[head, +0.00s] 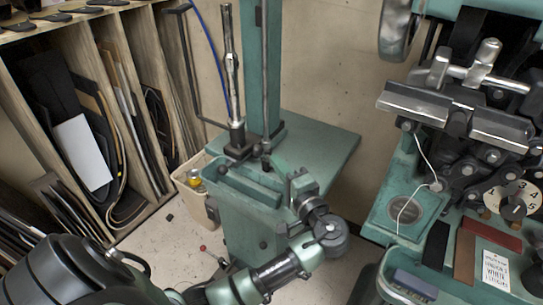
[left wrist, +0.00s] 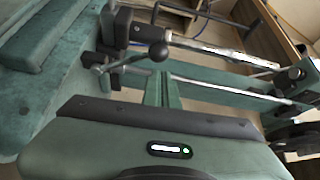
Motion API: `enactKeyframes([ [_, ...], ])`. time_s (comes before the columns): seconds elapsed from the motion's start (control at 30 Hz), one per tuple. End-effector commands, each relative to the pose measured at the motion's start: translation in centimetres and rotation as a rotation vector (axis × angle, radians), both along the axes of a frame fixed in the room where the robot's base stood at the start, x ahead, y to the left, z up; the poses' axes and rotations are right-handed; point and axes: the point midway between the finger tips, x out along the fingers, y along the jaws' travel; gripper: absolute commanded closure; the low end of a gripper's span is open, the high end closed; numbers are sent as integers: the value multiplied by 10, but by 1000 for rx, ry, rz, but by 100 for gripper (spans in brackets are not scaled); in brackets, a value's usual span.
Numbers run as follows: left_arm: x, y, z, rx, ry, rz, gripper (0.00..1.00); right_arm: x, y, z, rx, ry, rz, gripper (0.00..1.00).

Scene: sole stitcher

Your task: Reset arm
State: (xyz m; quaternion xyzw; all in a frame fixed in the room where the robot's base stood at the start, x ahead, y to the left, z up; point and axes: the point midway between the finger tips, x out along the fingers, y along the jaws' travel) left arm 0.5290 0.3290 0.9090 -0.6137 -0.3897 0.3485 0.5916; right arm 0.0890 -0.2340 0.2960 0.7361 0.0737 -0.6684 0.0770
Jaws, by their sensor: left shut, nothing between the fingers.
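My left gripper (head: 300,181) is over the green machine table, at the right edge of its tray-like top. Its fingers are shut and empty; the fingertips are hard to make out. A tall metal arm (head: 231,75) stands upright on a dark block to the left of my gripper. A small black knob (head: 266,147) is near the foot of the green column. In the left wrist view a black ball knob on a short lever (left wrist: 158,50) is just ahead of my gripper (left wrist: 160,120), apart from it. Which part is the task's arm is unclear. My right gripper is out of view.
A green stitching machine (head: 480,150) with metal parts and a dial fills the right side. Wooden shelves (head: 165,185) with sheet material stand at the left. A bin (head: 195,195) with a yellow item sits beside the green table. Some floor is clear below the shelves.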

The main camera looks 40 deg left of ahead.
Motion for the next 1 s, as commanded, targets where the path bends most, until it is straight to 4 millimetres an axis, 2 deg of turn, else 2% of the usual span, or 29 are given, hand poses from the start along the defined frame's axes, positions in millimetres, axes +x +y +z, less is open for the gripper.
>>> enactKeyframes([
  [0.1, -5, -14, -1, 0, -1, -4, 100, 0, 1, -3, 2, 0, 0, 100],
  [0.2, -8, -19, 0, 2, -2, -4, 100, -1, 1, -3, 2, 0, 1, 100],
  [0.77, -8, -20, 1, -1, -3, -6, 100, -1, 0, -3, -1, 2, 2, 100],
  [0.87, -14, -18, -15, -55, 17, -14, 100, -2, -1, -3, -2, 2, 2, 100],
  [0.97, -33, -13, -54, -209, 66, -31, 100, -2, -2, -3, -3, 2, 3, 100],
  [1.0, -44, -13, -74, -295, 90, -39, 100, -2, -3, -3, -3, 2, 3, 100],
])
